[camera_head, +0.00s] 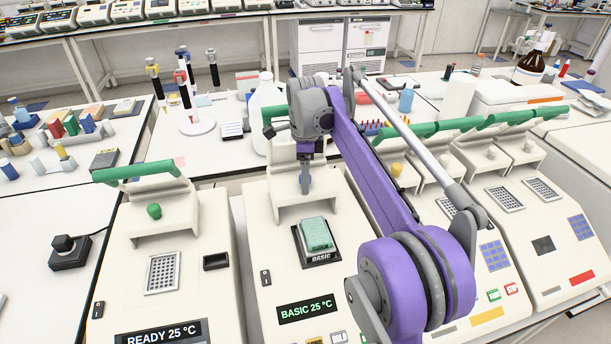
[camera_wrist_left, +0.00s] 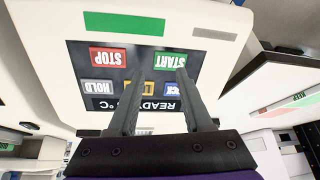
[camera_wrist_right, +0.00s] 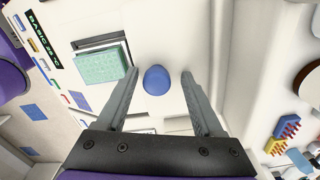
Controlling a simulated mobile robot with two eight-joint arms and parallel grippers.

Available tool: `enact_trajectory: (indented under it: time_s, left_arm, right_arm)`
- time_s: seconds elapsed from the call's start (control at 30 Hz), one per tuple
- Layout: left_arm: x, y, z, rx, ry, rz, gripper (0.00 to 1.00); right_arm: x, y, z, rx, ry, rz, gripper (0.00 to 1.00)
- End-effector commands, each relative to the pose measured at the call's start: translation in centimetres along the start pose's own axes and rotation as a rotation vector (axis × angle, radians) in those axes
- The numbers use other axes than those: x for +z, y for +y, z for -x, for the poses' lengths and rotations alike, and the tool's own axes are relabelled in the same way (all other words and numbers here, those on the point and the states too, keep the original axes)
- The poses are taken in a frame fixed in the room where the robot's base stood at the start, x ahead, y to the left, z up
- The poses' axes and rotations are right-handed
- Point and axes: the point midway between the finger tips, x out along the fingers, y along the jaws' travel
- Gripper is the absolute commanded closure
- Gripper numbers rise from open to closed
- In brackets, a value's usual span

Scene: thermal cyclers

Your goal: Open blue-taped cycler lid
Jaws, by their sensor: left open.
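The middle cycler (camera_head: 257,240) shows a BASIC 25 °C display (camera_head: 306,308) and a green plate (camera_head: 316,234) in its block. In the right wrist view its blue knob (camera_wrist_right: 155,80) stands between the spread fingers of my right gripper (camera_wrist_right: 157,82), with gaps on both sides. In the head view the right gripper (camera_head: 305,178) hangs in front of the lid part and hides the knob. I cannot make out blue tape on this cycler's front. My left gripper (camera_wrist_left: 156,84) is open and empty over a control panel (camera_wrist_left: 130,75) with START and STOP buttons; it is outside the head view.
The left cycler (camera_head: 205,250) has a green knob (camera_head: 153,211) and a green bar (camera_head: 135,171). More cyclers with coloured strips stand to the right, partly behind my right arm. Bottles and a pipette stand (camera_head: 198,126) fill the bench behind. A black socket box (camera_head: 70,252) sits at left.

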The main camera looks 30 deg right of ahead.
Motion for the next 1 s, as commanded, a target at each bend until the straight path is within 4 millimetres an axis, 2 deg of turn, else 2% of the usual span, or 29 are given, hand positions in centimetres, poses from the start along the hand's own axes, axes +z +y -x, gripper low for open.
enact_trajectory:
  time_s: [0.17, 0.27, 0.7, 0.83, 1.0]
  left_arm:
    - [-0.1, 0.0, 0.0, 0.000, 0.001, 0.000, 0.50]
    - [-0.2, 0.0, 0.1, 0.000, 0.002, 0.000, 0.50]
    - [-2.2, 0.0, 1.4, 0.000, 0.023, 0.000, 0.50]
    - [-2.5, 0.0, 1.6, 0.000, 0.027, 0.000, 0.50]
    - [-2.5, 0.0, 1.6, 0.000, 0.028, 0.000, 0.50]
  right_arm:
    - [0.0, 0.0, 0.2, 0.000, 0.000, 0.000, 0.31]
    - [0.0, 0.0, 1.1, -0.001, 0.000, 0.000, 0.31]
    - [0.0, -0.1, 9.4, -0.002, -0.001, 0.000, 0.31]
    - [0.0, 0.0, 10.6, -0.001, -0.001, 0.000, 0.31]
    - [0.0, 0.0, 10.9, 0.000, 0.000, 0.000, 0.31]
